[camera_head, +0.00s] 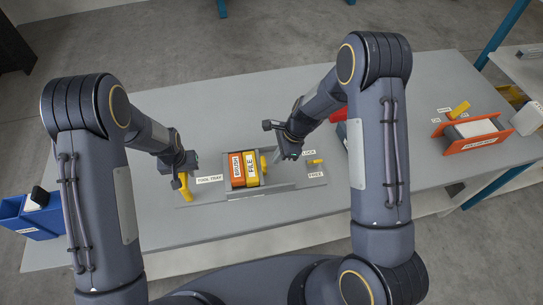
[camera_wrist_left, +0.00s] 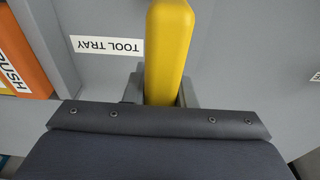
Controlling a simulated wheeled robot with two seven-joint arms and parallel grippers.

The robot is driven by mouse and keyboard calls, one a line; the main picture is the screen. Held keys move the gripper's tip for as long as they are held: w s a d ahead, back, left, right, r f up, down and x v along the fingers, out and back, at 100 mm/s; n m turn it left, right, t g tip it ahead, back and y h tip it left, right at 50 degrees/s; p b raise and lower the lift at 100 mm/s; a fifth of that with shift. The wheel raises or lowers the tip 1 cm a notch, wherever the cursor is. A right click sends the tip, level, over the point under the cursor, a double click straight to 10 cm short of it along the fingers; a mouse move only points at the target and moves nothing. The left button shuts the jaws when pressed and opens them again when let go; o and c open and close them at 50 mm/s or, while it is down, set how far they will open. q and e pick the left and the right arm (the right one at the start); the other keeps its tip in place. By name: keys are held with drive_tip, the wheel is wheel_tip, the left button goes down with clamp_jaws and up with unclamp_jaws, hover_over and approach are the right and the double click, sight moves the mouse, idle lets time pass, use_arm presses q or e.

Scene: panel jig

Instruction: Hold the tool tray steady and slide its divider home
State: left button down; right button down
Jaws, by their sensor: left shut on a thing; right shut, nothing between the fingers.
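The grey tool tray (camera_head: 272,188) sits on a plate on the table, beside its TOOL TRAY label. It holds an orange BRUSH block (camera_head: 237,172) and a yellow FILE block (camera_head: 251,170). A small yellow knob (camera_head: 263,164) shows right of the FILE block; whether it belongs to the divider I cannot tell. My left gripper (camera_head: 181,174) is shut on the upright yellow handle (camera_head: 185,187) left of the tray; the handle (camera_wrist_left: 167,50) also shows between the fingers in the left wrist view. My right gripper (camera_head: 287,152) is shut and empty above the tray's right back side, partly hiding it.
A small yellow lever (camera_head: 316,161) lies between LOCK and FREE labels right of the tray. A red object (camera_head: 340,115) is partly behind my right arm. An orange bin (camera_head: 471,135) stands at the right, a blue bin (camera_head: 30,218) at the left. The table (camera_head: 425,85) is clear at the back.

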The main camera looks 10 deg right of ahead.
use_arm(q)
drive_tip(key=shift+s+d+f, duration=0.15)
drive_tip(key=shift+s+f, duration=0.05)
use_arm(e)
drive_tip(key=d+v, duration=0.1)
drive_tip(key=v, duration=0.9)
drive_tip(key=shift+d, duration=0.55)
drive_tip(key=shift+f, duration=0.1)
use_arm(q)
drive_tip(key=c, duration=1.1)
unclamp_jaws()
drive_tip(key=shift+w+r, duration=0.15)
drive_tip(key=shift+w, duration=0.1)
drive_tip(key=shift+s, duration=0.1)
drive_tip(key=r, duration=0.4)
drive_tip(key=s+r, duration=0.1)
drive_tip(key=r, duration=0.7)
drive_tip(key=shift+s, duration=0.35)
